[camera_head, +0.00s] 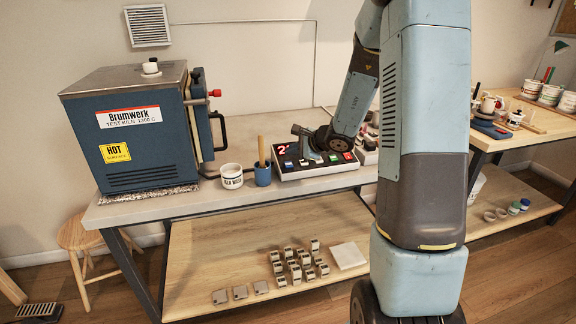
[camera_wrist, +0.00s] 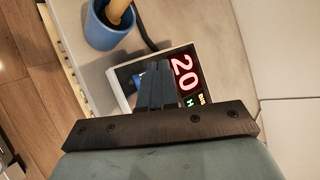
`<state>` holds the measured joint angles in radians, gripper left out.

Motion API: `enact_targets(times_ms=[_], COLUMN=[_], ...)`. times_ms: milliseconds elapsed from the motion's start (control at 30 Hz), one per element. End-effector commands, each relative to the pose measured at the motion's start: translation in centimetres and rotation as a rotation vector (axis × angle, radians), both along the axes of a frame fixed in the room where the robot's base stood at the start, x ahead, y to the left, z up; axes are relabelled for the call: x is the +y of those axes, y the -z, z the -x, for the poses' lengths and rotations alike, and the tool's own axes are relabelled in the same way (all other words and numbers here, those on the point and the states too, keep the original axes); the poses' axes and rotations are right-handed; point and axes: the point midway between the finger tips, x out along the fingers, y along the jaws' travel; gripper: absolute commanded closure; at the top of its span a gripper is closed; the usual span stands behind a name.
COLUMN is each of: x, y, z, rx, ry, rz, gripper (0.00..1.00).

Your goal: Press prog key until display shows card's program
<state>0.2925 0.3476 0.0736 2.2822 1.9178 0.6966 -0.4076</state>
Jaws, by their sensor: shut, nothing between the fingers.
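The control box (camera_head: 318,172), white-sided with a dark sloped face, sits on the grey bench right of the kiln. Its display (camera_head: 284,149) has red digits, partly cut off in the head view. In the wrist view the red display (camera_wrist: 184,73) shows 20, with small green and yellow characters (camera_wrist: 194,101) beside it. Several coloured keys, including a red one (camera_head: 347,156), line the face. My gripper (camera_head: 312,157) is shut and empty over the middle of the face; its fingers (camera_wrist: 156,72) cover part of the panel. I cannot tell whether they touch a key. I cannot identify a program card.
A blue cup (camera_head: 263,176) with a wooden-handled tool stands just left of the box, and a white mug (camera_head: 231,178) beside it. The blue kiln (camera_head: 135,135) is further left. Several small items (camera_head: 296,262) lie on the lower shelf.

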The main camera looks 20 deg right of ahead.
Motion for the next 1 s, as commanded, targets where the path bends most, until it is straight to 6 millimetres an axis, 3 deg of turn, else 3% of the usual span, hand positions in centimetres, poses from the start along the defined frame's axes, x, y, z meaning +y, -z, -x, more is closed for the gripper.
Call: enact_targets(times_ms=[300, 733, 867, 1000], x=[0.0, 0.2, 1.5, 3.7], y=[-2.2, -2.7, -4.5, -7.6], z=[0.5, 0.8, 1.9, 4.8], rx=[-0.001, -0.004, -0.029, -0.072], ry=[0.001, -0.011, -0.082, -0.224], rz=[0.000, 0.006, 0.043, 0.126], gripper=[1.00, 1.00, 1.00, 1.00])
